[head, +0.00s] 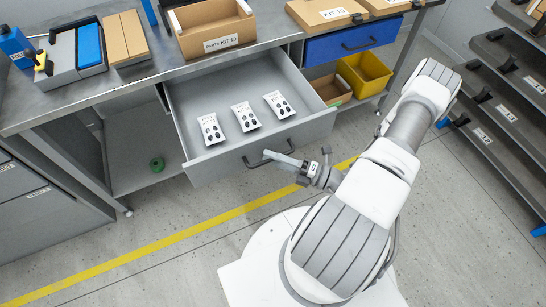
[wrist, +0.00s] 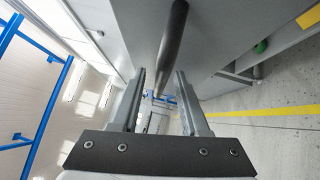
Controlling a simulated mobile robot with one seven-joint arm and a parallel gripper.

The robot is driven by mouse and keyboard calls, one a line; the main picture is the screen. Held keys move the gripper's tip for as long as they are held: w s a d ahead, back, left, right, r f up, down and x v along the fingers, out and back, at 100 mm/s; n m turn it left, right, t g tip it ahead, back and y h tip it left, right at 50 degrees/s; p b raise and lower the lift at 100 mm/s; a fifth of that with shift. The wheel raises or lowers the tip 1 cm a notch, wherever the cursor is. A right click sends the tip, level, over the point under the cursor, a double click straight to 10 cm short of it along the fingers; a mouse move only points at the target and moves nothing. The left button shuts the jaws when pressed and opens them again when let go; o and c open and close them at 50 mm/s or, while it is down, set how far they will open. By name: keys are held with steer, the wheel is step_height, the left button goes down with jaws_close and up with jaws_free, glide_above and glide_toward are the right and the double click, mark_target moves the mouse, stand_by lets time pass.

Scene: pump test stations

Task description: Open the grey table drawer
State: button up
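The grey table drawer (head: 210,165) is pulled out from under the grey workbench, and its inside shows in the head view. Three white packets with dark ovals (head: 243,116) lie in it. Its dark bar handle (head: 254,163) is on the front panel; the handle also shows in the wrist view (wrist: 172,45). My gripper (head: 268,154) is at the handle's right part. In the wrist view my gripper's fingers (wrist: 161,74) stand apart on either side of the handle, with a gap visible. Contact with the handle cannot be made out.
A blue drawer (head: 352,43) is shut to the right, with a yellow bin (head: 364,75) below it. A cardboard box (head: 215,28) stands on the benchtop. A dark shelf rack (head: 500,95) is at the right. The floor with the yellow line (head: 190,232) is clear before the bench.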

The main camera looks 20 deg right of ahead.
steer(key=v, duration=1.7)
steer(key=shift+s, duration=0.2)
steer(key=shift+d, duration=0.1)
